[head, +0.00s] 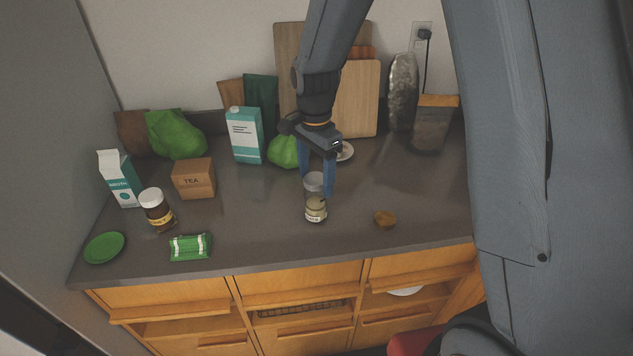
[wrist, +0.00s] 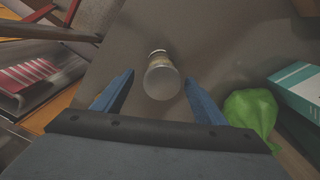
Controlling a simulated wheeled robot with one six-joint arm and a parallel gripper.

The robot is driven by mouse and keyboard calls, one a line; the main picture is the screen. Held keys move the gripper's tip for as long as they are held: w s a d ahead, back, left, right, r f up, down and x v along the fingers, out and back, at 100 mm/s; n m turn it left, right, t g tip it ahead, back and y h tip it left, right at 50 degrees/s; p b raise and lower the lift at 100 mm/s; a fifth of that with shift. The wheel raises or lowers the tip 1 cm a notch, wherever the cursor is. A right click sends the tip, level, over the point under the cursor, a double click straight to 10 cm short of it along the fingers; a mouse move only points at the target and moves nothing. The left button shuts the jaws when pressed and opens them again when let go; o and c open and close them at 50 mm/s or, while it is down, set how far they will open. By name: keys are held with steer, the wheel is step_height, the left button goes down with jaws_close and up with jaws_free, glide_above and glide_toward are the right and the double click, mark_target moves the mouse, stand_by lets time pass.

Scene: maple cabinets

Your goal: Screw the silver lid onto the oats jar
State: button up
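The oats jar (head: 316,212) is a small pale jar with a label, upright on the dark counter near its front middle. The silver lid (head: 314,181) is directly above or on the jar's mouth; I cannot tell whether it is seated. In the wrist view the lid is a grey disc (wrist: 162,83), with part of the jar (wrist: 158,55) showing beyond it. My gripper (head: 317,183) points down with its two blue fingers on either side of the lid. In the wrist view its fingers (wrist: 159,80) are apart, with a visible gap on each side of the lid.
A round brown piece (head: 385,219) lies right of the jar. A teal carton (head: 245,135) and green bag (head: 285,151) stand behind.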

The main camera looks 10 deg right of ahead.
mark_target(315, 179)
steer(key=shift+r, duration=0.1)
step_height(315, 179, up, 6)
steer(key=shift+w+b, duration=0.1)
steer(key=shift+b, duration=1.15)
steer(key=shift+r, duration=0.85)
steer(key=s+d+f+n+t, duration=0.3)
steer(key=s+d+f+n, duration=0.1)
steer(key=s+d+n, duration=0.75)
step_height(315, 179, down, 10)
steer(key=s+a+g+b, duration=0.1)
steer(key=s+b, duration=0.1)
steer(key=b, duration=0.7)
steer(key=shift+s+g, duration=0.25)
steer(key=shift+g, duration=0.05)
